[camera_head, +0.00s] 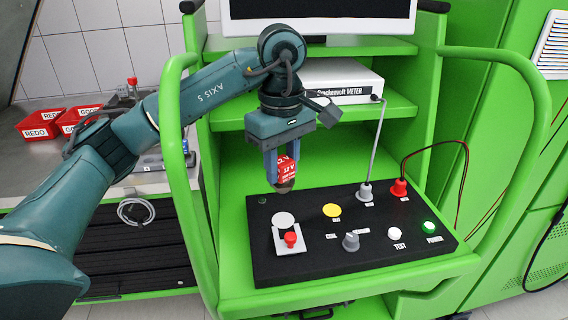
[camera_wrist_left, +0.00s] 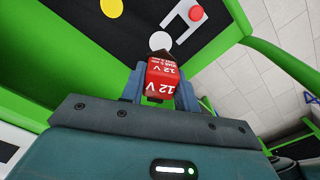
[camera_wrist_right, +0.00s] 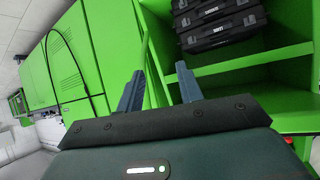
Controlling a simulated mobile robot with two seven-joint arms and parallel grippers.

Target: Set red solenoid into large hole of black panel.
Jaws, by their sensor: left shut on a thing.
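The red solenoid (camera_head: 286,169), marked 12 V, is held in my left gripper (camera_head: 282,176) above the back left of the black panel (camera_head: 300,262). My left gripper is shut on it. The solenoid also shows in the left wrist view (camera_wrist_left: 161,78), between the fingers. The panel carries a white round spot (camera_head: 283,219), which I cannot clearly tell as hole or disc, and a yellow round one (camera_head: 331,210). In the left wrist view the white round spot (camera_wrist_left: 160,41) is just beyond the solenoid. My right gripper (camera_wrist_right: 160,90) is open and empty, away from the panel.
The panel also has a red button (camera_head: 290,238), a grey knob (camera_head: 351,241), a grey plug (camera_head: 365,192) and a red plug (camera_head: 399,187) with cables. Green rails (camera_head: 176,150) flank the bench. Red bins (camera_head: 41,124) stand at left. Black cases (camera_wrist_right: 220,22) sit on a green shelf.

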